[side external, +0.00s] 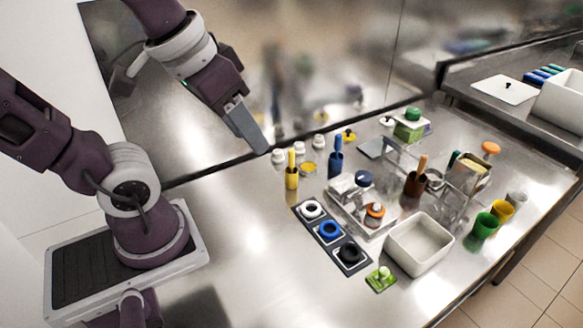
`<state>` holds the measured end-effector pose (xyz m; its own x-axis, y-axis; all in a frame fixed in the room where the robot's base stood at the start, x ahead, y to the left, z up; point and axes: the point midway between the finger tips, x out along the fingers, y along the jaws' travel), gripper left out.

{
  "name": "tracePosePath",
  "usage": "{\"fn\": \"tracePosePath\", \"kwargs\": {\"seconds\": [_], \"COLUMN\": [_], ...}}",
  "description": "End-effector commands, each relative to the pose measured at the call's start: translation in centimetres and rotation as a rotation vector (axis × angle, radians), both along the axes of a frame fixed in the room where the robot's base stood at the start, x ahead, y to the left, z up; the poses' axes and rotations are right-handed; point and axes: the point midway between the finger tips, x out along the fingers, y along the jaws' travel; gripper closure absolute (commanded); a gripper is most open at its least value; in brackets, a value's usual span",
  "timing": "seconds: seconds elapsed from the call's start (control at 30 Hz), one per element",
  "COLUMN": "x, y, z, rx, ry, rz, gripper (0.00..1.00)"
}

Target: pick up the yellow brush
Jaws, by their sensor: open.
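The yellow brush (291,171) stands upright on the steel table, with a thin handle on top and a thicker lower part. It is at the back left of the group of objects. My gripper (262,148) is above and to the left of the brush in the picture, with its fingers pointing down and to the right. It appears apart from the brush and empty. The two fingers overlap from this side, so the gap between them is hidden.
A similar blue brush (336,158) stands to the right, and a brown one (415,178) farther right. Small white-capped jars (298,149) and a yellow-rimmed tin (308,168) stand close by. A dark strip with rings (331,236) lies in front. The table's left front is clear.

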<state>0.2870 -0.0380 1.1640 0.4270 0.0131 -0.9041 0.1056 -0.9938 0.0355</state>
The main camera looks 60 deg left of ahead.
Motion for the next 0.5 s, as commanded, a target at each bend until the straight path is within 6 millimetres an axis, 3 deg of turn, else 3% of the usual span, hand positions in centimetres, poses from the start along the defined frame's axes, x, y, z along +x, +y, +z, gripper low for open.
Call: {"fn": "tracePosePath", "kwargs": {"seconds": [0.1,0.17,0.3,0.4,0.5], "x": [6.8,10.3,16.6,18.7,19.4], "y": [3.2,5.5,12.0,16.1,18.6], "z": [-1.0,-2.7,-9.1,-14.2,-17.9], "rx": [-0.072,-0.108,-0.175,-0.204,-0.221], "ry": [0.114,0.168,0.283,0.344,0.382], "rz": [0.231,0.361,0.655,0.819,0.923], "gripper": [0.58,0.58,0.58,0.58,0.58]}}
